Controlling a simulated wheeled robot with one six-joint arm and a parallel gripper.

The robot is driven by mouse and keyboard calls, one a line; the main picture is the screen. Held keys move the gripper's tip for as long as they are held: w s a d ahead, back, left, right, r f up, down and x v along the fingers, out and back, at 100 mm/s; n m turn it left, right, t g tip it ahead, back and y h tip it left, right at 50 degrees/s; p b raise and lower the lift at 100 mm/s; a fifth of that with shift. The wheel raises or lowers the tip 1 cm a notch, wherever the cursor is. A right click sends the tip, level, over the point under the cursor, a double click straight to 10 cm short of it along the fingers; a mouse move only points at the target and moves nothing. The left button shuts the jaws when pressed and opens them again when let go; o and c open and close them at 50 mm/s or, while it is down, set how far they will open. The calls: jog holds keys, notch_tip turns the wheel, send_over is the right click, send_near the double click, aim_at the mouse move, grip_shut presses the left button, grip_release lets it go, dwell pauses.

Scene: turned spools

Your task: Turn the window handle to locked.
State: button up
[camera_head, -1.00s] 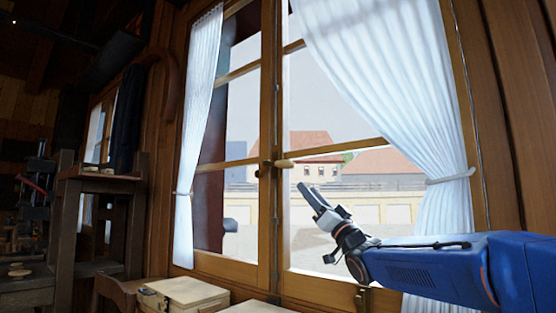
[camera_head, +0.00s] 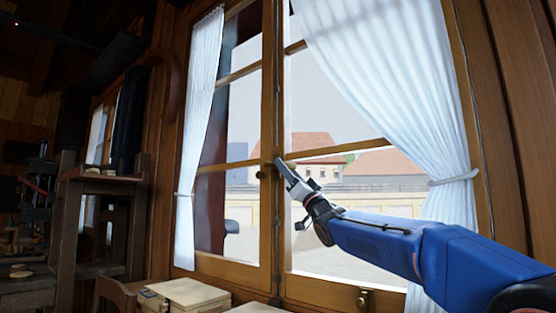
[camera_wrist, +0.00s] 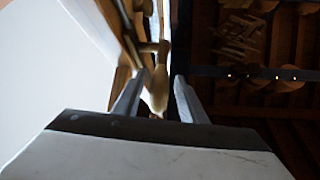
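The window handle (camera_wrist: 157,88) is a pale wooden grip on the window's middle post. In the wrist view it runs between the two fingers of my gripper (camera_wrist: 155,92), with its mount beyond. The fingers are open, one on each side, and do not look closed on it. In the head view my gripper (camera_head: 282,166) reaches up from the lower right to the middle post at handle height, and hides most of the handle. I cannot tell whether a finger touches it.
The wooden window frame (camera_head: 269,220) has glass panes on both sides. White tied curtains hang left (camera_head: 202,80) and right (camera_head: 385,90). A pale box (camera_head: 185,293) stands below the window. A dark wooden shelf (camera_head: 100,178) is at the left.

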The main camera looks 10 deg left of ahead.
jog(key=shift+x, duration=2.9)
grip_shut()
